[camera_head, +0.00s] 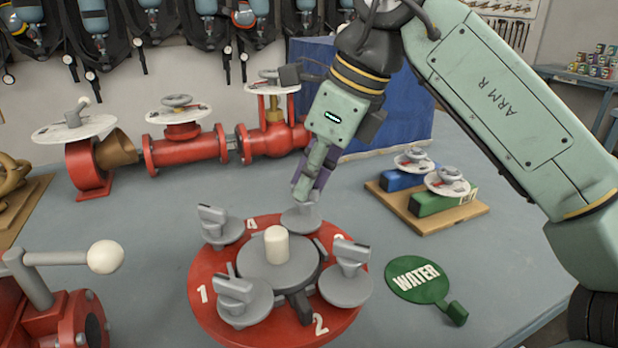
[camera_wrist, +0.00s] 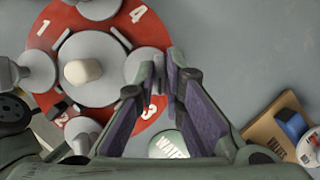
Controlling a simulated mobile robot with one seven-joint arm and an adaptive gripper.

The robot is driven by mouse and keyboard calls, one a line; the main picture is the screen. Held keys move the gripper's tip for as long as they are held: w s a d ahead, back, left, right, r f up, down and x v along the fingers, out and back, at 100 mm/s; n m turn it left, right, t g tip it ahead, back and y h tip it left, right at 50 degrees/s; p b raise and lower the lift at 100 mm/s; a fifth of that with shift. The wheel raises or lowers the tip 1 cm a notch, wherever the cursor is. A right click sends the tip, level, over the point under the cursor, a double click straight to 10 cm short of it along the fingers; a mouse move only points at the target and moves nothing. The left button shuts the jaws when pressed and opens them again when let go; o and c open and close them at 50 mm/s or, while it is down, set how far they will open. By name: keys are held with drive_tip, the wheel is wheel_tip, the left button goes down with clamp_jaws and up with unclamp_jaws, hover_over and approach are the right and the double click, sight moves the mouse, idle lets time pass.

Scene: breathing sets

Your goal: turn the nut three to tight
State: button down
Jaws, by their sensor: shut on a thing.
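A red disc (camera_head: 205,300) lies on the table with painted numbers 1 to 4 and a grey hub with a pale peg (camera_head: 276,245). Several round grey nuts with raised grips sit around it. My gripper (camera_head: 303,195) points down onto the far nut (camera_head: 301,219), between the labels 4 and 3. In the wrist view, my gripper (camera_wrist: 160,68) has its purple-padded fingers on either side of this nut's grip, shut on it. The nut's flange (camera_wrist: 140,66) shows beside the fingers. The grip is mostly hidden. The right nut (camera_head: 346,285) and two left nuts stand free.
A green WATER tag (camera_head: 417,279) lies right of the disc. A wooden board (camera_head: 455,219) with small valves is farther right. Red pipework with valve wheels (camera_head: 178,140) runs behind. A red lever valve (camera_head: 60,315) stands at the front left.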

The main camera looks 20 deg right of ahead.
drive_tip(key=c, duration=1.7)
unclamp_jaws()
drive_tip(key=v, duration=0.7)
drive_tip(key=shift+r, duration=0.3)
drive_tip(key=shift+s+f, duration=0.1)
drive_tip(key=shift+s, duration=0.05)
